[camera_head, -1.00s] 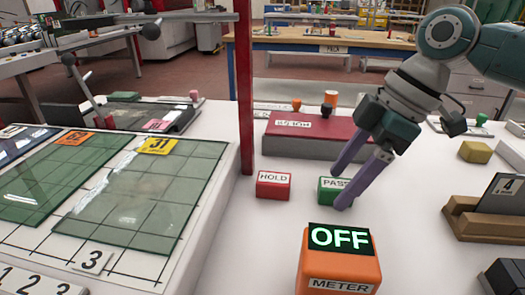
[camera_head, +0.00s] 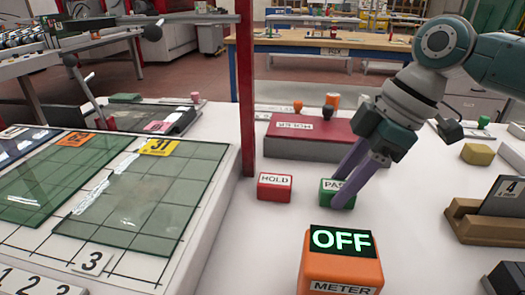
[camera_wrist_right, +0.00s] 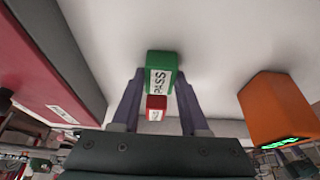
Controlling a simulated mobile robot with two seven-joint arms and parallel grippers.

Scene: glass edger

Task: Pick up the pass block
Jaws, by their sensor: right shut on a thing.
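The green pass block (camera_head: 328,194) stands on the white table, its PASS label partly covered by my right gripper's fingers. My right gripper (camera_head: 343,190) is shut on it, with purple fingers on either side. In the right wrist view the pass block (camera_wrist_right: 161,68) sits between the tips of my right gripper (camera_wrist_right: 160,85). I cannot see a gap under the block, so it seems to rest on the table. My left gripper is not in view.
The red HOLD block (camera_head: 274,187) stands just left of the pass block. The orange meter (camera_head: 340,268) reading OFF is in front. A maroon-topped box (camera_head: 310,135) lies behind.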

